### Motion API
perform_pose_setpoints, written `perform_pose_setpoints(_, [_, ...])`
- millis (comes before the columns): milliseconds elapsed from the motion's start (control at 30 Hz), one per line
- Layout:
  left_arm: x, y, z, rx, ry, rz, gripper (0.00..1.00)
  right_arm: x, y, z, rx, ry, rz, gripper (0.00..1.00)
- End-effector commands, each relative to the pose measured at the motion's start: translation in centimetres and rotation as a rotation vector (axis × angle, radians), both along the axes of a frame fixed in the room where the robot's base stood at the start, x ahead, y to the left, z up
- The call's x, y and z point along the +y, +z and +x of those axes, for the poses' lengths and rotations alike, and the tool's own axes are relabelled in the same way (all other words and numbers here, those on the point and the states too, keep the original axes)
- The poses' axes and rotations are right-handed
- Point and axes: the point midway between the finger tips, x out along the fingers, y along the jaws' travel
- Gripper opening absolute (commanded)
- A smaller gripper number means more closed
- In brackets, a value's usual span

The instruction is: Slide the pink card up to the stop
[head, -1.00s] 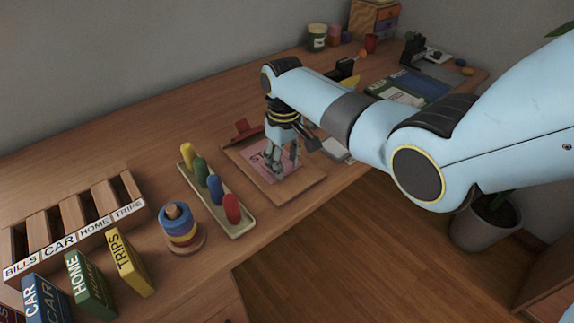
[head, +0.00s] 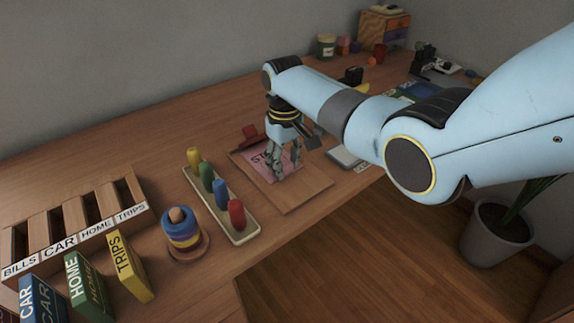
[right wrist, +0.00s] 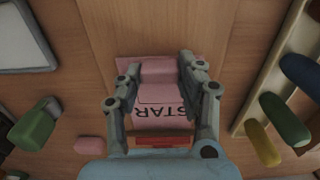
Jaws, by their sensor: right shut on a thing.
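The pink card (head: 259,160) lies flat on a wooden board (head: 305,190) on the desk, with dark letters on it. In the right wrist view the card (right wrist: 163,117) reads "STAR" and has a raised pink block. My right gripper (head: 284,170) points down over the card; in the right wrist view its fingers (right wrist: 158,78) are shut on the block. The red stop (head: 250,134) stands at the board's far end and shows in the right wrist view (right wrist: 165,141) close to the card's edge. I cannot tell whether they touch. My left gripper is not in view.
A tray of coloured pegs (head: 243,236) stands left of the board, with a ring stacker (head: 181,230) beyond it. A labelled rack (head: 95,238) and upright boxes (head: 130,265) are further left. A pale-framed flat item (head: 345,157) lies to the right.

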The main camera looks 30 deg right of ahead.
Motion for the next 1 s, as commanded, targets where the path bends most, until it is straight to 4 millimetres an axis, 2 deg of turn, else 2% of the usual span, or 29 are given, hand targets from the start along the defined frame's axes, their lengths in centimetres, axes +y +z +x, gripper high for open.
perform_pose_setpoints(200, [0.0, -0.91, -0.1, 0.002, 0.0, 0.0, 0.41, 0.09, -0.15, 0.92, 0.0, 0.0, 0.0, 0.22])
perform_pose_setpoints(467, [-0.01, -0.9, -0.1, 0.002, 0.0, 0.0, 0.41, 0.1, 0.02, 1.09, 0.0, 0.0, 0.0, 0.22])
perform_pose_setpoints(500, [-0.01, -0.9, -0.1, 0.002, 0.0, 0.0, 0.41, 0.11, 0.02, 1.08, 0.0, 0.0, 0.0, 0.42])
perform_pose_setpoints(667, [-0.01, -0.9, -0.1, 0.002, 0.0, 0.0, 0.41, 0.1, 0.01, 1.07, 0.0, 0.0, 0.0, 0.62])
perform_pose_setpoints(700, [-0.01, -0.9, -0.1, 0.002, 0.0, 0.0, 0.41, 0.1, 0.01, 1.07, 0.0, 0.0, 0.0, 0.65])
perform_pose_setpoints(1000, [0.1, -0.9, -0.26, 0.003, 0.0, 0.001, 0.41, 0.08, 0.32, 1.11, -0.001, 0.0, 0.0, 0.65])
